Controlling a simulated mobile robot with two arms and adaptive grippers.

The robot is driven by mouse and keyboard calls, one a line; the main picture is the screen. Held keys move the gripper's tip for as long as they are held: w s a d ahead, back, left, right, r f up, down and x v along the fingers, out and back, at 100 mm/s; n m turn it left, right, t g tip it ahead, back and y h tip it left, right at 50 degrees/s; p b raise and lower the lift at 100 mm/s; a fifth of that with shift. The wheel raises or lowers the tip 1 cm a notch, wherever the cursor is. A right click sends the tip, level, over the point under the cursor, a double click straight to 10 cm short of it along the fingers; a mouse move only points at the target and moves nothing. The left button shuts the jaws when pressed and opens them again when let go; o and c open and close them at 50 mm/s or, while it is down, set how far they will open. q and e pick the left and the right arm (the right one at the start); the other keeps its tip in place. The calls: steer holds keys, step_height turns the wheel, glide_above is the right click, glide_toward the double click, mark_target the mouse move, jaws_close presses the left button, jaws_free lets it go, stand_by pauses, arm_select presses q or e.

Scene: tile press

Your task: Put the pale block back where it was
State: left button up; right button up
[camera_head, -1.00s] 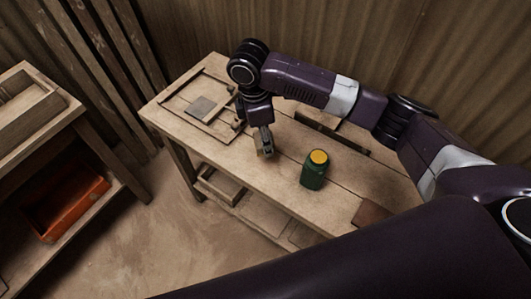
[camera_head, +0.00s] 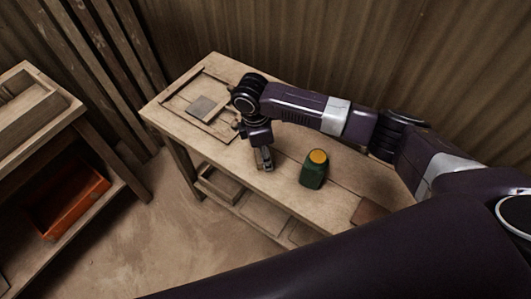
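My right arm reaches in from the right over the wooden table (camera_head: 345,180). My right gripper (camera_head: 265,164) points down at or just above the table top, near its front edge and left of the green jar. Its fingers are small and partly hidden by the wrist, so I cannot tell whether they are open or hold anything. I cannot make out a pale block for certain. My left gripper is not in view.
A green jar (camera_head: 312,175) with a yellow lid stands right of the gripper. A brown flat piece (camera_head: 369,212) lies further right. Trays (camera_head: 221,184) sit on the lower shelf. A side bench at left holds an orange bin (camera_head: 68,203) and a wooden tray (camera_head: 32,112).

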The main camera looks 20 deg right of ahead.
steer(key=o, duration=0.4)
steer(key=shift+o, duration=0.2)
step_height(320, 180, up, 12)
steer(key=a+b, duration=0.1)
steer(key=b, duration=0.1)
steer(key=shift+a+r, duration=0.15)
steer(key=shift+a, duration=0.1)
